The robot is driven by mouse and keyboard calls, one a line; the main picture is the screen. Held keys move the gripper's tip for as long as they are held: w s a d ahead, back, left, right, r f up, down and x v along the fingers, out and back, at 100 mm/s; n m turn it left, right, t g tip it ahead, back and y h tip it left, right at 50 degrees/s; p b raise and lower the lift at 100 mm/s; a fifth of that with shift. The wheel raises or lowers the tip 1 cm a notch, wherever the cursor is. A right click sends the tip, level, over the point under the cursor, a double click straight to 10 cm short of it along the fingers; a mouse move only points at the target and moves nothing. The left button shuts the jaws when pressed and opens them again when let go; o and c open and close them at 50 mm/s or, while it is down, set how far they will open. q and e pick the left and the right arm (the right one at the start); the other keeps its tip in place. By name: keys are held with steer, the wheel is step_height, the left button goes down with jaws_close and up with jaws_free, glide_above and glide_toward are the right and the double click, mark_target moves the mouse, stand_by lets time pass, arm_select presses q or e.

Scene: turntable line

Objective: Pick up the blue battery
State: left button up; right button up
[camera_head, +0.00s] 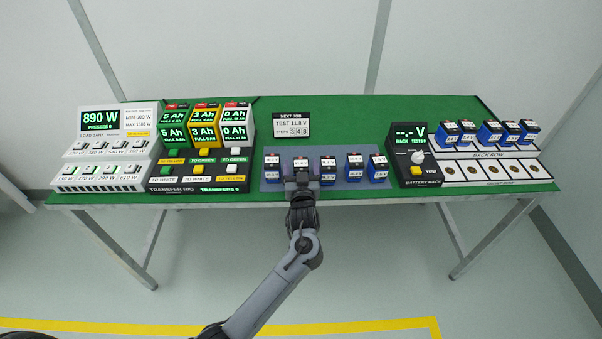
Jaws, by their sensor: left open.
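Several blue batteries with white labels stand in a row on a grey-blue mat (342,183) in the middle of the table. They include one at the left end (272,168), one in the middle (328,172), one right of that (354,168) and one at the right end (378,170). My left gripper (300,179) is open at the second battery from the left (301,163) and hides its lower part. I cannot tell whether the jaws are around it or just in front of it. My right gripper is not in view.
More blue batteries (488,133) stand in the back row of the battery rack (484,170) at right; its front row shows empty round spots. The load bank (102,178) and transfer rig (196,185) stand left. A job sign (291,125) stands behind the mat. Green tabletop (345,118) is clear at the back.

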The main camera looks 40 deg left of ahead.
arm_select(q)
steer(key=c, duration=1.3)
steer(key=shift+r, duration=0.15)
